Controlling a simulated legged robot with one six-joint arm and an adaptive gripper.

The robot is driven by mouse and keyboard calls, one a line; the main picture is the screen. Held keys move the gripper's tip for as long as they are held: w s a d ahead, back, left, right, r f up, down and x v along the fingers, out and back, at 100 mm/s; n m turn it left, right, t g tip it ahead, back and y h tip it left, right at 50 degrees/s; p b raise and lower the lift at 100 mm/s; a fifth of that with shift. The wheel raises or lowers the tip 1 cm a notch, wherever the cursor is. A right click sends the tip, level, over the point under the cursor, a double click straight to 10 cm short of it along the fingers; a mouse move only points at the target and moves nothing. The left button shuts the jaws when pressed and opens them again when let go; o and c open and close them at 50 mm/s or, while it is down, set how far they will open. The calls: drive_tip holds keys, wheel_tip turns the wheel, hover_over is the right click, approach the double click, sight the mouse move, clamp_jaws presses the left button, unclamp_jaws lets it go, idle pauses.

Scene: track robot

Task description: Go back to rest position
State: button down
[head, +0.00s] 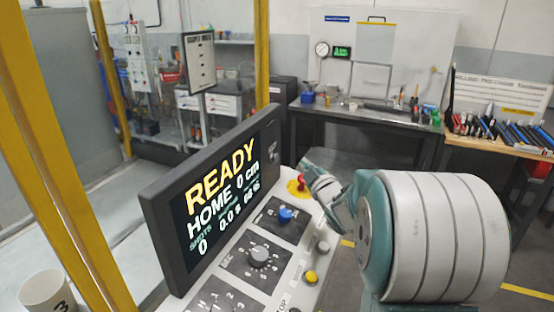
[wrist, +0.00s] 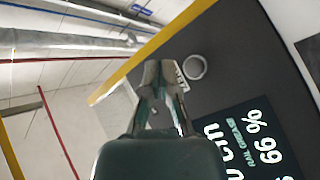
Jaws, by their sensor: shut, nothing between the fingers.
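My gripper (wrist: 163,68) is shut and empty in the wrist view, with its two grey fingertips together. In the head view my arm comes in from the right, and the gripper end (head: 310,170) is small and partly hidden by my own links. It appears above the control panel, close to the red button (head: 301,182); I cannot tell whether they touch. The dark screen (head: 222,190) reads READY and HOME 0 cm. Part of the screen (wrist: 245,140) also shows tilted in the wrist view, to the right of my gripper.
The panel has a blue knob (head: 286,214), a grey dial (head: 259,256) and a yellow button (head: 311,277). A white mug (head: 46,291) stands at the lower left. Yellow posts (head: 110,75) flank the left side. A workbench (head: 370,115) with tools stands behind.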

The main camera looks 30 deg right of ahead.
idle(0.3)
drive_tip(key=s+a+f+m+g, duration=0.1)
drive_tip(key=s+a+m+g, duration=0.2)
drive_tip(key=s+a, duration=0.4)
drive_tip(key=s+a+f+m+g+y, duration=0.1)
drive_tip(key=s+a+g, duration=0.4)
drive_tip(key=s, duration=0.7)
drive_tip(key=s+a+f+m+g, duration=0.2)
drive_tip(key=s+a+m+g, duration=0.2)
drive_tip(key=s+a, duration=0.6)
drive_tip(key=shift+s+f+m+g+y, duration=0.3)
drive_tip(key=shift+m+g, duration=0.1)
drive_tip(key=shift+g, duration=0.2)
